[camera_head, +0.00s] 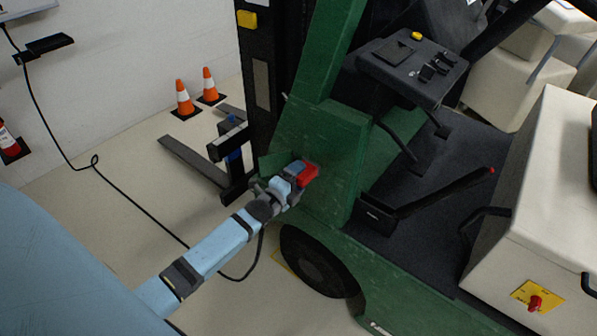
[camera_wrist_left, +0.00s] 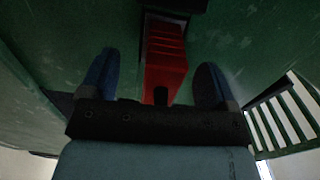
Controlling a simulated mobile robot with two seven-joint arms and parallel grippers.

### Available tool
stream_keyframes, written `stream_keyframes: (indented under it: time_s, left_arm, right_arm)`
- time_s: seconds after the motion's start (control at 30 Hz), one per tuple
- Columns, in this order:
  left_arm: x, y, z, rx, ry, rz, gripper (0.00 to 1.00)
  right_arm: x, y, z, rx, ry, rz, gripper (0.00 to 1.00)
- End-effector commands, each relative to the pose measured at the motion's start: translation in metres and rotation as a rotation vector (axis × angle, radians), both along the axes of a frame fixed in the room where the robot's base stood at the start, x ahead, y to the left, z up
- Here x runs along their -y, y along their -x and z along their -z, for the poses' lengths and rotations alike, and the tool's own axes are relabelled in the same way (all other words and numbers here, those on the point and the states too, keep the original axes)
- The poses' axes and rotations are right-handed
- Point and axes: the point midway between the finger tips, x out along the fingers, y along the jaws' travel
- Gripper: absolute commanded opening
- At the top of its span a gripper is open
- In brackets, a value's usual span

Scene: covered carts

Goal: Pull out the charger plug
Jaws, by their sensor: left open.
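The red charger plug (camera_head: 311,173) sits at the side of the green forklift (camera_head: 335,150), below the mast. In the left wrist view the ribbed red plug (camera_wrist_left: 166,52) meets a dark socket (camera_wrist_left: 180,5) on the green body. My left gripper (camera_head: 293,175) is at the plug. Its two blue fingers stand open on either side of the plug in the left wrist view (camera_wrist_left: 158,62), with gaps visible on both sides. A black cable (camera_head: 140,208) runs from the wall, across the floor and behind my left arm. Its end at the plug is hidden. My right gripper is out of view.
Two orange-striped cones (camera_head: 184,98) stand by the wall. The forks (camera_head: 195,160) lie low to the left of the mast. A front wheel (camera_head: 318,262) is below the plug.

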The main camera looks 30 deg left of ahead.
Motion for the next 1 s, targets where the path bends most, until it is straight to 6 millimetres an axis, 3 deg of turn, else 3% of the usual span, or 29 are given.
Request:
stream_keyframes:
  time_s: [0.03,0.47,0.8,0.83,1.0]
  left_arm:
    - [-0.0046,-0.0164,-0.0225,0.037,-0.002,-0.007,0.82]
    - [-0.0044,-0.0163,-0.0242,0.039,-0.001,-0.007,0.82]
    - [-0.0044,-0.0164,-0.0246,0.040,-0.001,-0.007,0.04]
    - [-0.0044,-0.0164,-0.0246,0.039,-0.001,-0.007,0.00]
    - [-0.0044,-0.0164,-0.0244,0.038,-0.001,-0.007,0.00]
  right_arm:
    - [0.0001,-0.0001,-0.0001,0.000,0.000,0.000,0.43]
    - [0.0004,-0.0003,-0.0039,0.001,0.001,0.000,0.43]
    - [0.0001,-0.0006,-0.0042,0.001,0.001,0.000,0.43]
    - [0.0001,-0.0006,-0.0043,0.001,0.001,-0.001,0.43]
    - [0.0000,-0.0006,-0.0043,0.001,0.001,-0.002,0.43]
